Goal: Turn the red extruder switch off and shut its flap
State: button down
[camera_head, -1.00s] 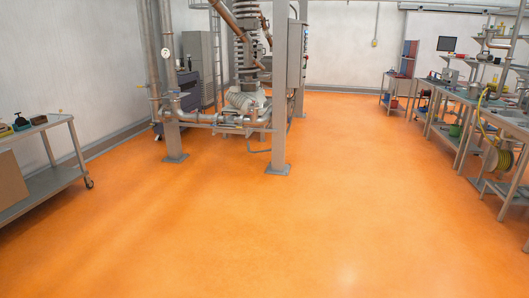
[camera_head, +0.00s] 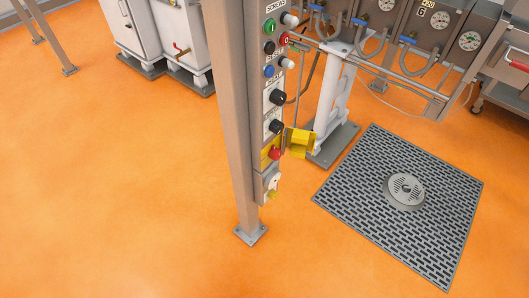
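A narrow grey control panel (camera_head: 276,95) stands against a grey steel post (camera_head: 234,130) in the middle of the view. Low on it, a red switch (camera_head: 275,153) sits on a yellow backing plate. A yellow flap (camera_head: 301,141) beside it stands open, swung out to the right. The switch's exact turn position is too small to tell. No writing is readable next to the switch. My gripper is not in view.
Black knobs (camera_head: 277,97) and coloured buttons sit above the switch, and a white socket (camera_head: 272,182) below. A floor grate (camera_head: 340,190) lies to the right. Gauges and hoses hang at upper right. Orange floor (camera_head: 110,200) is clear at left and in front.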

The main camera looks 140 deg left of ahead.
aim_at(276, 153)
jog(key=u, duration=4.5)
jog(key=i, duration=0.95)
jog(key=z, duration=0.15)
